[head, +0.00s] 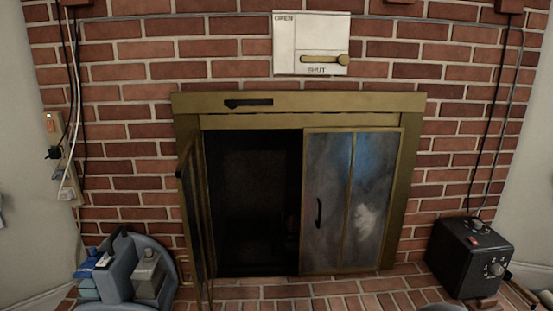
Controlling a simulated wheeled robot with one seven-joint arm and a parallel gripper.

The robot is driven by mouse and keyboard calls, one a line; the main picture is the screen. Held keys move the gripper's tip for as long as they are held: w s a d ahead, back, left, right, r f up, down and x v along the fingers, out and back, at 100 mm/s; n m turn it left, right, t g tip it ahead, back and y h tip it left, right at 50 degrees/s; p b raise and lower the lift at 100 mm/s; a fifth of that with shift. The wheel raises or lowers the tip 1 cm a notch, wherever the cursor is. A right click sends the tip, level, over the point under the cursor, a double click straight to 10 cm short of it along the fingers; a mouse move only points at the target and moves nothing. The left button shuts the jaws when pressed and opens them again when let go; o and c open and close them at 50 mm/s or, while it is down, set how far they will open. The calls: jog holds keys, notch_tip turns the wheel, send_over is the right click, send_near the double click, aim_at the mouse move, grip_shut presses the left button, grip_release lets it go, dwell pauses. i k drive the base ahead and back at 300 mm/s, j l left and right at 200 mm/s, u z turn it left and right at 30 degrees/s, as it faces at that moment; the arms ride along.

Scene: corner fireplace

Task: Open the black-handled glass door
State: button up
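The brass-framed fireplace (300,103) is set in the brick wall. Its right glass door (335,180) covers the right half of the opening and looks closed. It has two smoky panes with a brass strip between them and a small vertical black handle (318,212) on its left pane. The left door (196,215) is swung outward and seen nearly edge-on, so I cannot make out a handle on it. The left half of the opening is dark and uncovered. My gripper is not in view.
A black box with knobs (470,255) stands at the right on the brick hearth (330,290). A blue-grey caddy-like object (122,265) stands at the lower left. Cords hang on both sides. A white OPEN/SHUT plate (311,35) with a brass lever is above the fireplace.

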aim_at(330, 153)
jog(key=k+l, duration=0.1)
jog(key=k, duration=0.6)
jog(key=k+j+u, duration=0.1)
jog(key=k+j, duration=0.95)
jog(key=j, duration=0.8)
jog(key=i+l, duration=0.1)
jog(key=l, duration=0.7)
jog(key=i+l+u, duration=0.1)
jog(key=i+l, duration=0.2)
jog(key=i+l+u, duration=0.15)
jog(key=l, duration=0.25)
jog(key=i+l+u, duration=0.1)
jog(key=i+l, duration=0.25)
jog(key=i+l+u, duration=0.1)
jog(key=i+l, duration=0.25)
jog(key=i, duration=0.2)
jog(key=i+l+u, duration=0.1)
jog(key=i+l, duration=0.35)
jog(key=i, duration=0.05)
